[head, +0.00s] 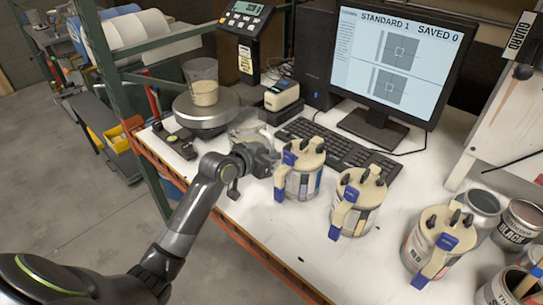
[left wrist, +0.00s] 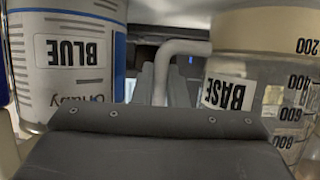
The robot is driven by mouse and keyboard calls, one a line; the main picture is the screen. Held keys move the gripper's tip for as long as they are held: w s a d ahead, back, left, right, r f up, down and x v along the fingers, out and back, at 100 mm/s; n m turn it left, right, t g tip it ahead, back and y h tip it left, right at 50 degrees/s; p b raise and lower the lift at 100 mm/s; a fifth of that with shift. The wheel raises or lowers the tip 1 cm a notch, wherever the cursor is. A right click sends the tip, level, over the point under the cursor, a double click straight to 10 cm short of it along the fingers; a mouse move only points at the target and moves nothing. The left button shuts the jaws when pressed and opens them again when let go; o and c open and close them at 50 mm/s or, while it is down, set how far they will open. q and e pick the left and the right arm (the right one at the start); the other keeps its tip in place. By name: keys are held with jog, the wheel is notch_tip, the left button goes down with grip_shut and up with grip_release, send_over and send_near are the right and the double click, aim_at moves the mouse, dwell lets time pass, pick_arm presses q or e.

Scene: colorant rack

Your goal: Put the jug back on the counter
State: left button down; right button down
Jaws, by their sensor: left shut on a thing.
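The clear jug (head: 246,126) is in front of the scale on the white counter (head: 285,228), to the left of the nearest can. In the left wrist view the jug (left wrist: 275,85) shows upside down, with a BASE label, graduation marks and cream contents at its bottom. My left gripper (head: 266,160) is shut on the jug's handle (left wrist: 185,47), and its fingers show around the handle in the left wrist view (left wrist: 167,85). I cannot tell whether the jug's bottom touches the counter. My right gripper is out of view.
A can labelled BLUE (left wrist: 75,65) is close beside my left gripper; more lidded cans (head: 358,205) stand to the right. A cup of cream liquid (head: 203,88) sits on the scale (head: 207,110). The keyboard (head: 340,150) lies behind.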

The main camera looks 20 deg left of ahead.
pick_arm(q)
jog(key=shift+f, duration=0.35)
jog(key=shift+f, duration=0.1)
jog(key=c, duration=1.5)
grip_release()
jog(key=shift+f, duration=0.1)
jog(key=shift+o, duration=0.2)
jog(key=shift+r, duration=0.25)
jog(key=shift+s+a, duration=0.2)
jog(key=shift+s, duration=0.15)
jog(key=v, duration=1.1)
jog(key=shift+s+b, duration=0.2)
jog(key=shift+b, duration=0.2)
